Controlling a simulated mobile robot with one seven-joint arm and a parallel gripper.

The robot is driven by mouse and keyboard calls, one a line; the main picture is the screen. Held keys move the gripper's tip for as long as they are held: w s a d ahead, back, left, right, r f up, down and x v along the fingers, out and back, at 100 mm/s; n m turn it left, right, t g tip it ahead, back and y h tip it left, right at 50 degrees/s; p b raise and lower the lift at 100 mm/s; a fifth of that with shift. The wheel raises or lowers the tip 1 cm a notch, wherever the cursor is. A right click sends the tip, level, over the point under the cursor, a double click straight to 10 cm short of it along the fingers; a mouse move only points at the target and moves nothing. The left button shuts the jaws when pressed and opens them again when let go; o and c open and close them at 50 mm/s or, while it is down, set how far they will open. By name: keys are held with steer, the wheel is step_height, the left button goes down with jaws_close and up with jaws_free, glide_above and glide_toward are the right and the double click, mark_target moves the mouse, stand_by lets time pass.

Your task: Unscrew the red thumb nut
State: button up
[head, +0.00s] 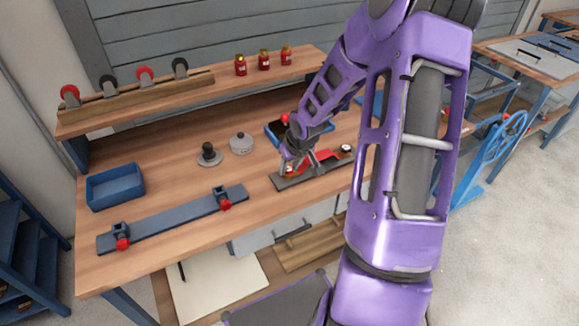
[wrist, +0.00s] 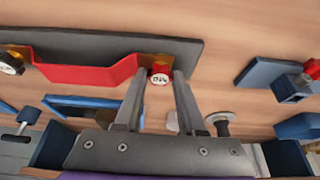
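The red thumb nut (wrist: 160,77) has a pale marked face and shows in the wrist view at one end of a red bent strip (wrist: 85,72). The strip lies on a dark grey plate (wrist: 120,43), beside brass-coloured pieces. My gripper (wrist: 162,74) has one finger on each side of the nut, with the fingertips close to its sides. I cannot tell whether both fingers touch it. In the head view my gripper (head: 298,168) is down at the left part of the grey plate (head: 291,183), and it hides most of the nut there.
A round dark knob (wrist: 11,62) sits at the strip's other end. A blue rail (head: 172,217) with red-knobbed clamps, a blue bin (head: 115,186), a grey lidded pot (head: 241,144) and a dark knobbed piece (head: 208,155) stand to the left. Red jars (head: 264,60) stand on the shelf.

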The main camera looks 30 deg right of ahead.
jaws_close()
steer(key=n+p, duration=0.1)
steer(key=p, duration=0.2)
steer(key=shift+r, duration=0.3)
steer(key=shift+f+n+y, duration=0.2)
steer(key=shift+n+y, duration=0.2)
steer(key=shift+d+f+n+y, duration=0.15)
steer(key=shift+n+y, duration=0.15)
steer(key=shift+n, duration=0.6)
steer(key=n, duration=0.2)
steer(key=n+g+y, duration=0.1)
steer(key=n, duration=0.1)
steer(key=n+y, duration=0.1)
steer(key=n, duration=0.1)
steer(key=shift+w+g, duration=0.25)
steer(key=shift+g, duration=0.05)
steer(key=n, duration=0.2)
steer(key=n+g, duration=0.1)
steer(key=n, duration=0.2)
steer(key=shift+w+g+y, duration=0.15)
steer(key=shift+g+y, duration=0.15)
steer(key=shift+y, duration=0.1)
steer(key=n+g, duration=0.2)
steer(key=n, duration=0.3)
